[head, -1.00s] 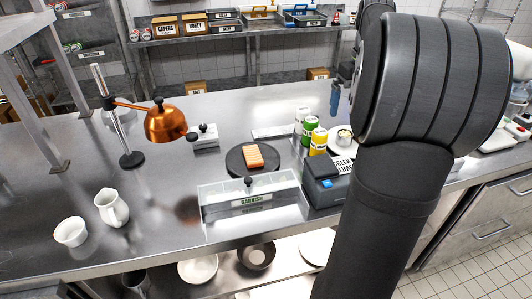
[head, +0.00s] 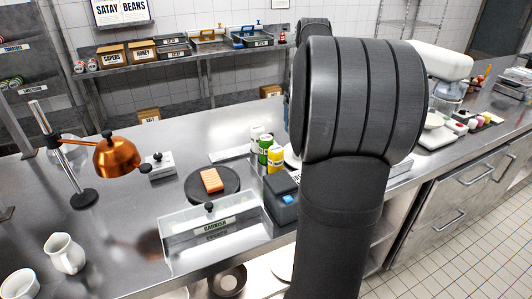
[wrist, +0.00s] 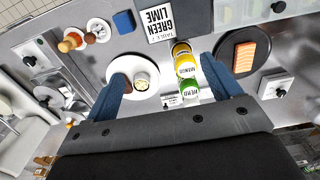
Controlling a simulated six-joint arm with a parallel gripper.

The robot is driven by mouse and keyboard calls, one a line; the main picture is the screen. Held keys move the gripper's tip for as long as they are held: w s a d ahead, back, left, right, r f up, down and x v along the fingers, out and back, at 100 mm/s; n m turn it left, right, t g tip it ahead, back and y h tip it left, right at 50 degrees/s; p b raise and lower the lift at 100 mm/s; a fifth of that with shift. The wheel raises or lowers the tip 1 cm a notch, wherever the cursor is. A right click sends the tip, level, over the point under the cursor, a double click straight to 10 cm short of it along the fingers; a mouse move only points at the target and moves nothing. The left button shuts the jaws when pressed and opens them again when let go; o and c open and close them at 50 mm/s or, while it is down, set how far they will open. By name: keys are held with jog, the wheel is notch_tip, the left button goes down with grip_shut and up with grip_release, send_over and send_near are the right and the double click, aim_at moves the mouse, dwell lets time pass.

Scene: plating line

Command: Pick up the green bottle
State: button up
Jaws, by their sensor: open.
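The green bottle (head: 265,147) stands on the steel counter between a white bottle (head: 256,134) and a yellow bottle (head: 275,160). In the wrist view the green bottle (wrist: 190,84) has a white HERB label, and the yellow bottle (wrist: 182,50) has a MANGO label. My gripper (wrist: 165,68) is open, with its two blue fingers spread wide. The bottles appear between the fingers, nearer the right one; nothing is held. My gripper is hidden behind my arm in the head view. The lower part of the green bottle is hidden in the wrist view.
A white plate with a small cup (wrist: 143,86) lies left of the bottles in the wrist view. A dark round board (head: 193,196) with an orange block (head: 211,181), a clear garnish box (head: 170,243) and a copper lamp (head: 117,158) stand nearby.

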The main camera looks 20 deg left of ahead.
jog(key=shift+c, duration=0.9)
jog(key=n, duration=0.5)
send_over(267, 137)
notch_tip(267, 137, down, 2)
notch_tip(267, 137, down, 12)
jog(key=shift+w+f, duration=0.15)
jog(key=shift+f, duration=0.05)
jog(key=f, duration=0.4)
jog(key=shift+s, duration=0.4)
jog(key=shift+f, duration=0.6)
jog(key=c, duration=0.8)
